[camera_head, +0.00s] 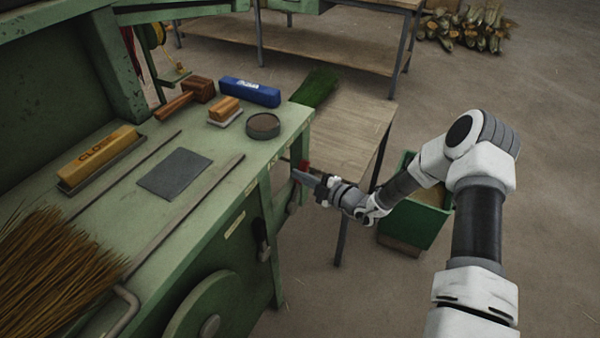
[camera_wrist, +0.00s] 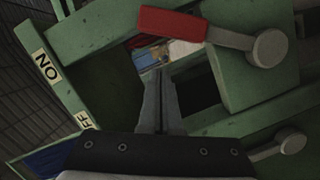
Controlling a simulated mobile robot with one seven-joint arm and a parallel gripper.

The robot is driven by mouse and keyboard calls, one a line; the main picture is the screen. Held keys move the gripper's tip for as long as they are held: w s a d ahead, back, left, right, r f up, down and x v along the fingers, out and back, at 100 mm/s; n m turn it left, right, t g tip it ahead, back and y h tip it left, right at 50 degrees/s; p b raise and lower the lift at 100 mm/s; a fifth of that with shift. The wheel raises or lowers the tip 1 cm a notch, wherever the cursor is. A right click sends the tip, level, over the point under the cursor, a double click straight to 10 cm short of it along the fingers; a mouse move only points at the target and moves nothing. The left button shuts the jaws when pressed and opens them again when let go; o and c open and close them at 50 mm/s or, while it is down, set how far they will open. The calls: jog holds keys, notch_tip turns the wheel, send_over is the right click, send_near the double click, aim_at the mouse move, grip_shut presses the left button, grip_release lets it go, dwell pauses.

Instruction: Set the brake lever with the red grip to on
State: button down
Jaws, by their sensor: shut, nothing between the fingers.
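The red grip (camera_wrist: 172,23) of the brake lever lies across the top of the wrist view. Its grey arm (camera_wrist: 230,38) runs right to a round pivot (camera_wrist: 268,47). In the head view a bit of the red grip (camera_head: 304,165) shows beside my fingertips at the bench's right end. My gripper (camera_wrist: 159,75) is shut and empty, its tips just below the red grip in the wrist view; contact is not seen. It also shows in the head view (camera_head: 297,175). An ON label (camera_wrist: 47,66), turned over, and a partly hidden OFF label (camera_wrist: 86,120) are at the left.
A second grey lever (camera_wrist: 280,145) is at the lower right of the wrist view. In the head view the green bench (camera_head: 215,205) carries brushes, a mallet and a tin. A wooden table (camera_head: 350,120) and a green bin (camera_head: 425,215) stand near my arm.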

jog(key=p+v, duration=0.1)
jog(key=v, duration=0.9)
jog(key=shift+r, duration=0.2)
jog(key=shift+s+r, duration=0.1)
jog(key=shift+s, duration=0.1)
jog(key=s+a+r+n+g+h+p, duration=0.1)
jog(key=s+r+n+g+p, duration=0.15)
jog(key=s+r+n, duration=0.4)
jog(key=s+r+n+g+h+p, duration=0.1)
jog(key=s+r+n+g, duration=0.25)
jog(key=r+n, duration=0.6)
jog(key=s+a+r+n+g+h+p, duration=0.15)
jog(key=s+r+n+g, duration=0.35)
jog(key=n, duration=0.6)
jog(key=s+d+r+n+t+h+p, duration=0.2)
jog(key=s+d+r+n+h, duration=0.3)
jog(key=r+n, duration=0.5)
jog(key=s+d+r+n+t+h+p, duration=0.3)
jog(key=s+d+r+n+t+h, duration=0.2)
jog(key=s+d+r+n, duration=0.3)
jog(key=r+n, duration=0.1)
jog(key=n, duration=0.2)
jog(key=shift+d+r+n, duration=0.3)
jog(key=shift+r+n, duration=0.1)
jog(key=shift+a, duration=0.1)
